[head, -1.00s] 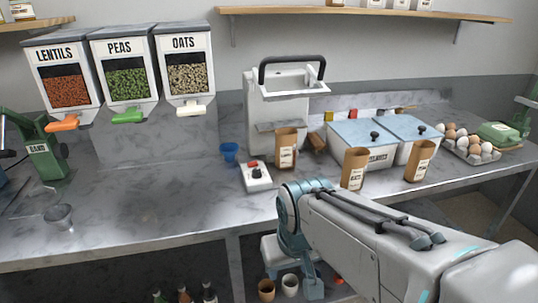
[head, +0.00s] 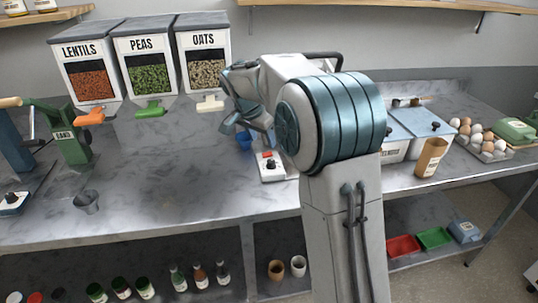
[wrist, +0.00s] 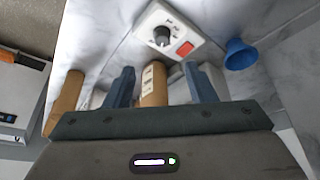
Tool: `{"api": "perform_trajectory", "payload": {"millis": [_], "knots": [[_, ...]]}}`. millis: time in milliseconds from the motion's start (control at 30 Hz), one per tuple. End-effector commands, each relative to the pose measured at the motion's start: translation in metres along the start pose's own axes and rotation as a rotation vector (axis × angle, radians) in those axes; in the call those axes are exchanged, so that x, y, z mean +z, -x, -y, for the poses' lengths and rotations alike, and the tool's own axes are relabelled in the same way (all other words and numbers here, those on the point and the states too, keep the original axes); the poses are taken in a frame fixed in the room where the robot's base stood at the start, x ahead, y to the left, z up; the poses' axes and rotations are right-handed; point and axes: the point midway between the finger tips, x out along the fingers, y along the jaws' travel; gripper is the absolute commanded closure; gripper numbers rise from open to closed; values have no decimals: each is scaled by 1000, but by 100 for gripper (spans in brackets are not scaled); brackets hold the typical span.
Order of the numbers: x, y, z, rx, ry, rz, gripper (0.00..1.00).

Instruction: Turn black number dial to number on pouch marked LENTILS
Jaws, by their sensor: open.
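The black number dial (head: 270,164) sits on a small white box with a red part, on the counter in front of the blue funnel. It also shows in the wrist view (wrist: 162,36), beyond my fingertips; its setting is too small to read. My gripper (wrist: 158,67) is open and empty, its two blue fingers apart. In the head view my gripper (head: 247,124) is above and left of the dial box, not touching it. A brown pouch (head: 431,157) stands at the right; two brown pouches (wrist: 153,85) show in the wrist view. No pouch label is legible.
Dispensers labelled LENTILS (head: 88,75), PEAS and OATS stand at the back left. A blue funnel (head: 243,139) is close behind the dial box. Another dial box (head: 14,203) is at the far left. The counter's left middle is mostly clear.

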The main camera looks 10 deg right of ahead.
Motion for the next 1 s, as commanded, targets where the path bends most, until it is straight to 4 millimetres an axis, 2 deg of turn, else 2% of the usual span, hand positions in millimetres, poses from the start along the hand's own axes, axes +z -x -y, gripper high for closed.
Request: {"api": "perform_trajectory", "payload": {"millis": [233, 500, 700, 833, 1000], "knots": [[-2, -23, 4, 4, -16, -3, 50], [-2, -77, 4, 5, -14, -1, 50], [-2, -107, 4, 3, -13, -2, 50], [-2, -118, 4, 2, -13, -3, 50], [-2, -121, 5, 0, -14, -4, 50]]}}
